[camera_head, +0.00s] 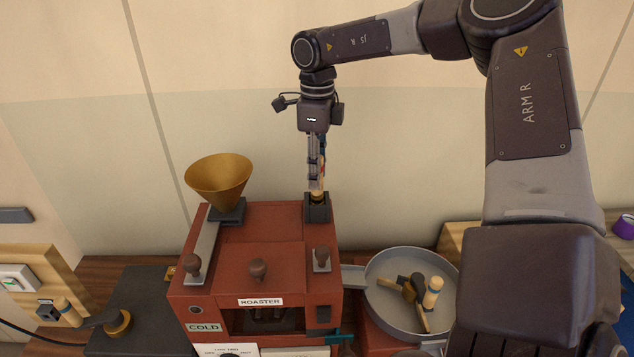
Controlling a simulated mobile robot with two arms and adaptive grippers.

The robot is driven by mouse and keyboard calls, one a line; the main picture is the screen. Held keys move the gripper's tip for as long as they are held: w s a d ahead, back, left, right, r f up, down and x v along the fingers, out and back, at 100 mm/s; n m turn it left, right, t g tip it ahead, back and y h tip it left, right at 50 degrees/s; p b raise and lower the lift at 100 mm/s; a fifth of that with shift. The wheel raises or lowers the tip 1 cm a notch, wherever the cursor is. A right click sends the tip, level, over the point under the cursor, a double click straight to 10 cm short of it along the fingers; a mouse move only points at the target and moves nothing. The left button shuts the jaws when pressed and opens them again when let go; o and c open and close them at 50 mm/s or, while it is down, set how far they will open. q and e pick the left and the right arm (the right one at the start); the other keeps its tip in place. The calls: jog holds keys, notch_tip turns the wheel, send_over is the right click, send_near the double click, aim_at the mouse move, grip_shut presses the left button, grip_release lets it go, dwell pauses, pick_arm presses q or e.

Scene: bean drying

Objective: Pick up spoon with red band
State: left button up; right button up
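My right gripper (316,170) points straight down over a small dark holder (317,209) at the top right of the red roaster. Its fingers look close together around or just in front of a slim tan piece (318,190) that rises from the holder. This may be a spoon handle, but no red band can be made out clearly. I cannot tell whether the fingers are shut on it. The piece's lower end is hidden in the holder. My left gripper is not in view.
The red roaster (250,285) carries a brass funnel (219,181) and several dark knobs. A round grey tray (385,258) with a wooden-handled tool stands right of it. A black box (140,310) lies left. My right arm blocks the right side.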

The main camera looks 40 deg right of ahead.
grip_shut()
jog(key=shift+w+r, duration=0.1)
jog(key=shift+r, duration=0.55)
notch_tip(320, 180, up, 11)
jog(key=b, duration=0.2)
jog(key=shift+f+b, duration=0.15)
jog(key=shift+b, duration=0.2)
notch_tip(320, 180, up, 8)
jog(key=p, duration=0.1)
